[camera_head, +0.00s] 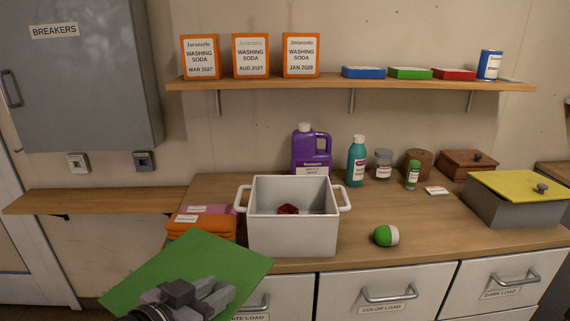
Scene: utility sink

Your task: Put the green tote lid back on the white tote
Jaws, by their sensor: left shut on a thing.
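The green lid (222,258) is a flat square panel at the lower left, tilted, in front of the counter's front edge. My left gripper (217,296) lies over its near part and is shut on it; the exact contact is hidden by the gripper. The white tote (292,233) stands open on the counter, to the right of and behind the lid, with a handle on each side. A small dark red thing (288,209) lies inside it. The lid is apart from the tote. My right gripper is not in view.
Folded orange and pink cloths (202,224) lie left of the tote. A purple jug (310,152) and a teal bottle (356,161) stand behind it. A green-and-white ball (386,236) sits to its right. A grey box with a yellow lid (518,202) stands at the far right. A shelf (350,85) hangs above.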

